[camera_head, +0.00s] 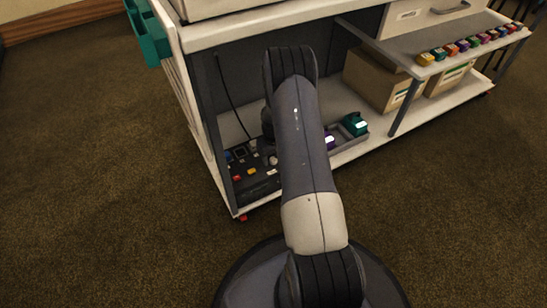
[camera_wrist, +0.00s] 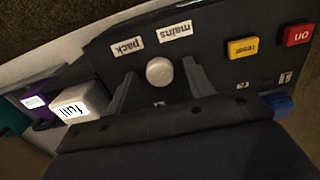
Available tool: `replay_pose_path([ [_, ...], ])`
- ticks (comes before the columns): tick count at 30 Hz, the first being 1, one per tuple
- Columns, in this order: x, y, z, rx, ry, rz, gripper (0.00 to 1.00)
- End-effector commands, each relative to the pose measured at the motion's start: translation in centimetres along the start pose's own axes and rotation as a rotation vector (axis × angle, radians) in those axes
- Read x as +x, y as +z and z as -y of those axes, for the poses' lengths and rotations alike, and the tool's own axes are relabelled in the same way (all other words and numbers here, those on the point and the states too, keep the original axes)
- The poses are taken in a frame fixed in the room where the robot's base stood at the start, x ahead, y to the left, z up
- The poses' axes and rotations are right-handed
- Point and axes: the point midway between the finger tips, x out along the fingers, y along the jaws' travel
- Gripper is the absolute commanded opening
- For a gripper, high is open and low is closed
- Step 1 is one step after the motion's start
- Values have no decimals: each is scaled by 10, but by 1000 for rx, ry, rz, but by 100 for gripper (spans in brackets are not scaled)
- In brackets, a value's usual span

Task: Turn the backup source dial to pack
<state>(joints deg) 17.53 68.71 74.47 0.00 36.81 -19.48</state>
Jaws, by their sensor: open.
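The dial is a round white knob (camera_wrist: 160,71) on a dark panel (camera_wrist: 215,55) in the wrist view. Its white labels, pack (camera_wrist: 128,47) and mains (camera_wrist: 174,32), appear upside down beyond it, pack to the left and mains to the right. No pointer mark is clear on the knob. My gripper (camera_wrist: 159,68) is open, with one grey finger on each side of the knob. I cannot tell whether either finger touches it. In the head view the panel (camera_head: 256,184) lies on the cart's lower shelf, and my arm hides the gripper.
A yellow reset button (camera_wrist: 243,48) and a red on button (camera_wrist: 298,35) sit right of the dial. Cardboard boxes (camera_head: 376,80) share the shelf; a cart side panel (camera_head: 193,105) stands close left.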

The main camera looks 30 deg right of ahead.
Motion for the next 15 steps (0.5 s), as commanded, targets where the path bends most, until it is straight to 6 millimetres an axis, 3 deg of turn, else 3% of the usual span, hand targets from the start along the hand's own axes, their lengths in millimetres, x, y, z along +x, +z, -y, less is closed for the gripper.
replay_pose_path([
  [2,0,0,0,0,0,0,50],
  [15,0,0,0,0,0,0,15],
])
